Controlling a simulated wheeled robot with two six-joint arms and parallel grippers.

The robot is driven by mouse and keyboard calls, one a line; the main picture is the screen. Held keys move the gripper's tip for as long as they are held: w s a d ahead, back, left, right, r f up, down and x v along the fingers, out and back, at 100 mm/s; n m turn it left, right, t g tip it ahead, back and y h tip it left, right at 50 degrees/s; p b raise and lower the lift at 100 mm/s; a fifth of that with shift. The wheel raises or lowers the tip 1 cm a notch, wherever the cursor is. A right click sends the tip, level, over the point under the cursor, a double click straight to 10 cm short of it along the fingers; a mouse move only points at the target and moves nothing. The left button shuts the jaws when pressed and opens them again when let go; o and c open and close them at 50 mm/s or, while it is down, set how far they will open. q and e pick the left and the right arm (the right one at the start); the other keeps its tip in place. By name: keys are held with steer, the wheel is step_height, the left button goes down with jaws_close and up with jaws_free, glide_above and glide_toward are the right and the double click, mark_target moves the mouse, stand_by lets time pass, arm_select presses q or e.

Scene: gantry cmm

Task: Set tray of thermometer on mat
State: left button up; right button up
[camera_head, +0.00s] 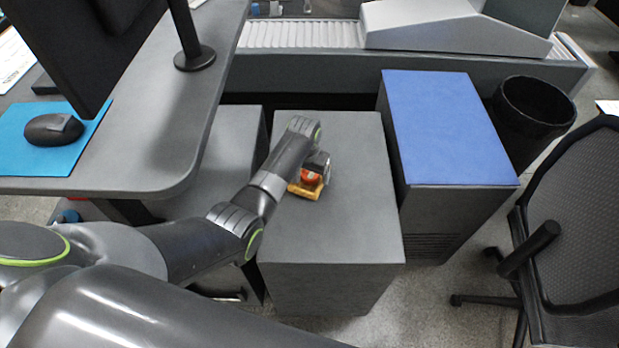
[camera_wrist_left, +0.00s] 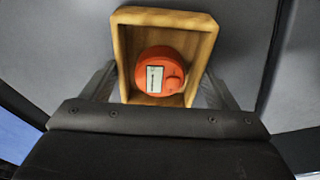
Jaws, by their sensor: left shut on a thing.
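A small wooden tray (camera_head: 303,190) with an orange-red round thermometer (camera_head: 311,177) in it is at the middle grey cabinet's top. In the left wrist view the tray (camera_wrist_left: 122,50) shows its raised rim, and the thermometer (camera_wrist_left: 160,75) lies inside with its pale display facing up. My left gripper (camera_head: 318,172) is shut on the tray, its fingers at either side of it. I cannot tell whether the tray touches the cabinet top. A blue mat (camera_head: 445,120) covers the top of the right cabinet, bare and right of the gripper. My right gripper is not in view.
The middle cabinet (camera_head: 345,220) is otherwise clear on top. A desk (camera_head: 150,150) at left holds a light-blue mouse pad (camera_head: 20,155) with a mouse (camera_head: 53,129). A black bin (camera_head: 535,105) and a chair (camera_head: 580,220) stand at right. A machine bed (camera_head: 300,70) runs behind.

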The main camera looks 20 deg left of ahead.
arm_select(q)
step_height(320, 180, up, 10)
stand_by(0.6)
